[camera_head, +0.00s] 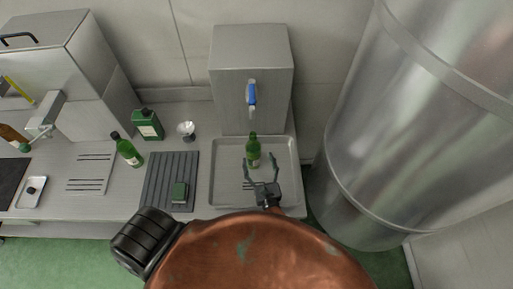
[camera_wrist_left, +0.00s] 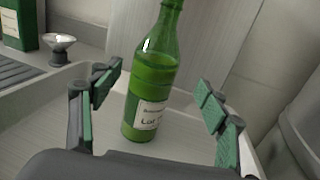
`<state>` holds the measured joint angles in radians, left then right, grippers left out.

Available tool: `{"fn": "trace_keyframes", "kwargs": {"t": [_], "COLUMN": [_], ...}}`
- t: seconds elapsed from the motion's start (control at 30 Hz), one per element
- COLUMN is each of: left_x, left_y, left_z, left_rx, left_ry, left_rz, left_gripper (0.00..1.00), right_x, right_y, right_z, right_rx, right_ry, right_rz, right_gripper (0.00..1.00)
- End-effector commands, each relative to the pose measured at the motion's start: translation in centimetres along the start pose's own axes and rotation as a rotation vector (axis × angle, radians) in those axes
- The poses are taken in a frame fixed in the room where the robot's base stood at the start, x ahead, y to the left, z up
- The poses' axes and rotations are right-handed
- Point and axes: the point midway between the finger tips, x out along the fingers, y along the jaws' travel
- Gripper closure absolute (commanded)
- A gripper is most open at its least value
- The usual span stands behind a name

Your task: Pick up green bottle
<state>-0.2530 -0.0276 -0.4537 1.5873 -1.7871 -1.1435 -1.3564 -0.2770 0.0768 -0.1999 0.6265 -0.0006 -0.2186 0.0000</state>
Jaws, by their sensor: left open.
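A green bottle (camera_head: 253,152) with a pale label stands upright in a metal tray (camera_head: 228,194) below a steel dispenser. In the left wrist view the green bottle (camera_wrist_left: 152,85) stands between and beyond the fingers, its cap cut off by the top edge. My left gripper (camera_head: 261,168) is open and empty, its fingers pointing at the bottle from the near side; the open fingers also show in the left wrist view (camera_wrist_left: 158,88). I cannot tell whether either finger touches the bottle. A second green bottle (camera_head: 127,150) stands on the counter to the left. My right gripper is not in view.
A steel dispenser (camera_head: 250,75) with a blue-handled tap stands behind the tray. A large steel tank (camera_head: 415,125) rises on the right. A green tin (camera_head: 147,125), a small metal funnel (camera_head: 186,129) and a ribbed grey mat (camera_head: 160,181) with a small green block lie left of the tray.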

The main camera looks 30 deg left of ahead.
Motion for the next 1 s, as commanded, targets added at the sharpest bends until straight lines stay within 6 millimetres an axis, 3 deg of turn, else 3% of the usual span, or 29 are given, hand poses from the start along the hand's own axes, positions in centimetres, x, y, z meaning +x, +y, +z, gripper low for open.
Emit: {"fn": "trace_keyframes", "kwargs": {"t": [0.13, 0.27, 0.5, 0.67, 0.8, 1.0], "left_x": [1.5, 2.5, 6.0, 6.7, 6.6, 6.6], "left_y": [-0.1, 0.1, 0.7, 0.8, 0.8, 0.8], "left_z": [0.1, -0.1, -0.4, -0.6, -0.6, -0.6], "left_rx": [-0.001, 0.0, 0.0, -0.002, -0.002, -0.002], "left_ry": [0.0, -0.001, -0.001, 0.0, 0.001, 0.001], "left_rz": [-0.001, -0.002, 0.001, 0.002, 0.002, 0.003], "left_gripper": [0.31, 0.31, 0.31, 0.31, 0.33, 0.47], "right_x": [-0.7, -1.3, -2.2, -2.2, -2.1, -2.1], "right_y": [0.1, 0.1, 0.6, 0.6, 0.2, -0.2], "right_z": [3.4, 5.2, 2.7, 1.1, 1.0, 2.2], "right_rx": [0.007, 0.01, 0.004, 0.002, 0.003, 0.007], "right_ry": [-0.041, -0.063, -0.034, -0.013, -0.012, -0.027], "right_rz": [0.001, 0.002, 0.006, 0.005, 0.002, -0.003], "right_gripper": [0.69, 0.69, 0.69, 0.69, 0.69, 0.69]}}
